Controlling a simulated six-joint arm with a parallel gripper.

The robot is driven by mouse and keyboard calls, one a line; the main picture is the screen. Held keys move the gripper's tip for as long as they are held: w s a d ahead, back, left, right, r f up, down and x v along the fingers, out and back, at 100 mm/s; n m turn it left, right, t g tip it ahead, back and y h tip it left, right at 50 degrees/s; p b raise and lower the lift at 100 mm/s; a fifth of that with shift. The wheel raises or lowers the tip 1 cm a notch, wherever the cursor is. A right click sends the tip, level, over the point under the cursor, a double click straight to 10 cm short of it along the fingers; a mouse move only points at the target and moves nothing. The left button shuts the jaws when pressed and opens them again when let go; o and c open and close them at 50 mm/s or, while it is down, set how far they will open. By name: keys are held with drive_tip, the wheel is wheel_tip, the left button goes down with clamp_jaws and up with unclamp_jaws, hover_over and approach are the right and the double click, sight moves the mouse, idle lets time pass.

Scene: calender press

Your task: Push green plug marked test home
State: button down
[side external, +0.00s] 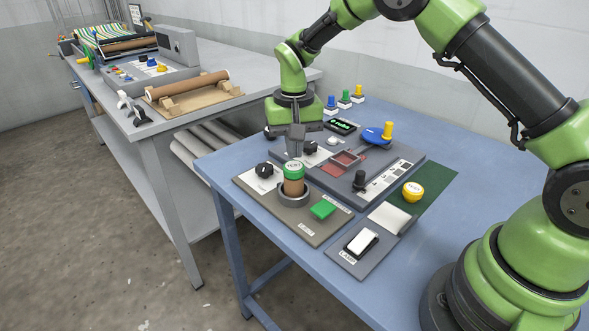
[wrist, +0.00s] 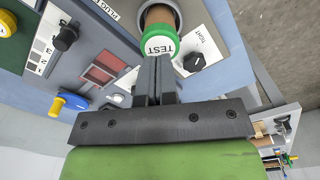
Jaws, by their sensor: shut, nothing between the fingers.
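The green plug marked TEST (side external: 293,172) stands upright in a grey ring socket (side external: 293,196) on the brown-grey panel. Its green cap and part of its brown body show above the ring. In the wrist view the plug's white TEST face (wrist: 159,46) lies just beyond my fingertips. My gripper (side external: 295,152) is shut and empty, pointing down close above the plug cap, slightly to its far side. The shut fingers show in the wrist view (wrist: 154,62); their tips overlap the cap's edge there. I cannot tell whether they touch it.
A black knob (side external: 264,170) stands left of the plug, and a green square button (side external: 322,209) to its right. A white rocker switch (side external: 361,241) sits nearer the front.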

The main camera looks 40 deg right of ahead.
drive_tip(key=shift+f, duration=1.4)
idle(0.4)
drive_tip(key=shift+r, duration=0.1)
drive_tip(key=shift+r, duration=3.45)
drive_tip(key=shift+r, duration=0.15)
wheel_tip(320, 180, up, 6)
drive_tip(key=t, duration=0.1)
hover_over(294, 166)
drive_tip(key=s, duration=0.3)
drive_tip(key=s+r+n+t+y, duration=0.1)
drive_tip(key=s+r+t, duration=0.1)
drive_tip(key=s+r, duration=0.5)
drive_tip(key=s+a+r+n+t+y, duration=0.1)
drive_tip(key=s+t, duration=0.3)
drive_tip(key=s, duration=1.1)
drive_tip(key=shift+a+r, duration=0.3)
drive_tip(key=shift+a, duration=0.05)
